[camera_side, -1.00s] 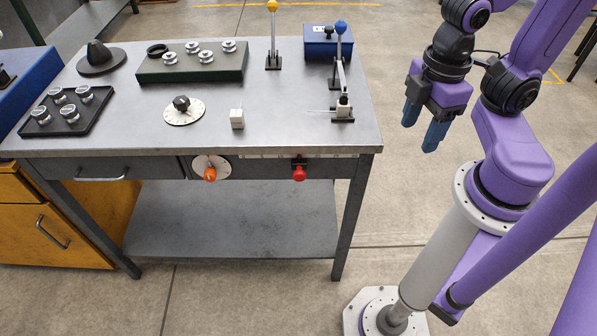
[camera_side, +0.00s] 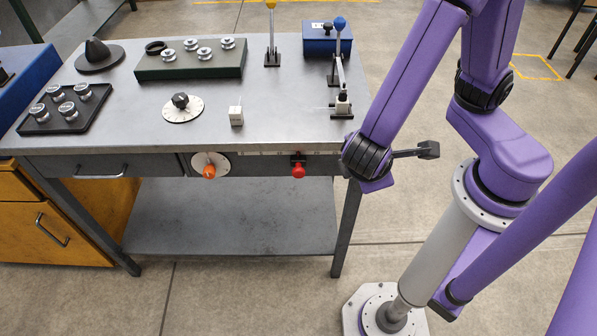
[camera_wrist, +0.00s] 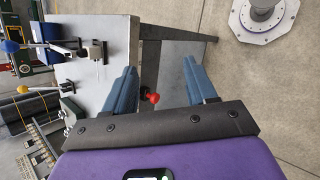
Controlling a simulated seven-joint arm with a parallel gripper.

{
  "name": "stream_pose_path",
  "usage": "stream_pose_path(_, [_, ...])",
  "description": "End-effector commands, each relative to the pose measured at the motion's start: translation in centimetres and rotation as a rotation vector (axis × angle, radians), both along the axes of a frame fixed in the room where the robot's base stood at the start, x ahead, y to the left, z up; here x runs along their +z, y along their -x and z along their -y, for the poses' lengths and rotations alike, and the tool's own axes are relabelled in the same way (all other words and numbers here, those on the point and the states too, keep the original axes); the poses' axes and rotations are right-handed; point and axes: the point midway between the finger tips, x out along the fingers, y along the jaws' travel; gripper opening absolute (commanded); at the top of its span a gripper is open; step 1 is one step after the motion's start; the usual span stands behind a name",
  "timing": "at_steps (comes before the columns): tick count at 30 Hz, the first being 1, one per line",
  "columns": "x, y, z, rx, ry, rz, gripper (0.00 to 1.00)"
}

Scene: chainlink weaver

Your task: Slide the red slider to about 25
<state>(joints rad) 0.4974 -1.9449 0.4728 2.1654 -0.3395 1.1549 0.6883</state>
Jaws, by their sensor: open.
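The red slider (camera_side: 298,170) is a red knob on the front edge of the grey bench, below the tabletop and right of the orange-handled dial. A pale scale strip (camera_side: 262,154) runs along the edge above it; its numbers are too small to read. In the wrist view the red slider (camera_wrist: 153,97) shows between the two blue fingers. My gripper (camera_wrist: 165,75) is open and empty, with the fingers spread to either side of the knob's line and apart from it.
The orange-handled dial (camera_side: 209,167) is left of the slider on the bench front. A white block (camera_side: 236,117), a black-knobbed dial (camera_side: 181,104) and a blue-topped lever (camera_side: 340,55) stand on the bench. Floor in front is clear.

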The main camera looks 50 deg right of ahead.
Motion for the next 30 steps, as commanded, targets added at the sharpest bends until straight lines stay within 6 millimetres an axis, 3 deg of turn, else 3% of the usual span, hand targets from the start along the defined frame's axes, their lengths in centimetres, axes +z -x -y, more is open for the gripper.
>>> stream_pose_path(6, [-3.9,-0.6,-2.5,0.057,0.163,0.212,0.56])
stream_pose_path(15, [-9.4,-1.0,-5.4,0.191,0.27,0.559,0.56])
stream_pose_path(24, [-14.7,-1.2,-7.1,0.375,0.245,0.894,0.56])
stream_pose_path(30, [-16.4,-1.2,-7.5,0.446,0.205,1.004,0.56])
